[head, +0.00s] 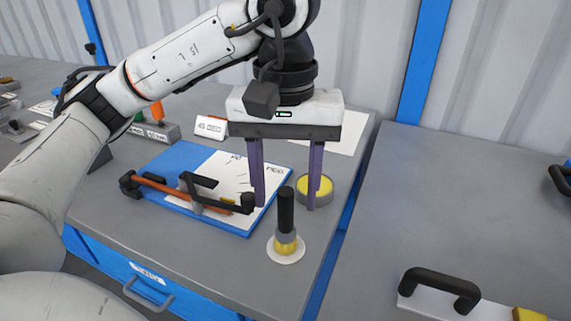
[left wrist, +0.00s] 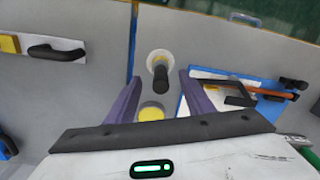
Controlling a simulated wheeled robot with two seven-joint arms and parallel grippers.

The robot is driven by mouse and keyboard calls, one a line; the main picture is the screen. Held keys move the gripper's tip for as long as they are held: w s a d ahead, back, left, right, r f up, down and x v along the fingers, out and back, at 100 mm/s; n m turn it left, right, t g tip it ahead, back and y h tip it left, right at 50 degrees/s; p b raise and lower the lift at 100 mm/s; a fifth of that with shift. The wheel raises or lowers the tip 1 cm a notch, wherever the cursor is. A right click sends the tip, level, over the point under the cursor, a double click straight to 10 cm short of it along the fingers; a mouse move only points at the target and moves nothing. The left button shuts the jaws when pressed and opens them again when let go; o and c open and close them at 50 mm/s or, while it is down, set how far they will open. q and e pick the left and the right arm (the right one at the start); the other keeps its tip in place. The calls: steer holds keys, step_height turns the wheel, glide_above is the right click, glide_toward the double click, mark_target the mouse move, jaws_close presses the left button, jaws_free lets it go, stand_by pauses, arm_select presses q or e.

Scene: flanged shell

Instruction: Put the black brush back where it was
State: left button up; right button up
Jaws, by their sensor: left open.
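The black brush (head: 286,212) stands upright, handle up and yellowish bristles down, on a round white disc (head: 286,256) near the front of the grey bench. In the left wrist view the brush (left wrist: 160,78) shows on its white disc (left wrist: 160,58), between and ahead of the fingertips. My left gripper (head: 286,206) points down with its two purple fingers apart and nothing held. It hangs just behind the brush as the head view shows it; whether the fingers touch the handle cannot be told. My right gripper is in neither view.
A round yellow-topped tin (head: 318,189) stands beside the right finger. A blue board (head: 180,160) with white paper and an orange-and-black tool lies left. A black-handled white tool (head: 440,289) lies on the right-hand bench. The bench between the brush and its right edge is clear.

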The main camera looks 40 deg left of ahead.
arm_select(q)
steer(key=shift+r, duration=1.3)
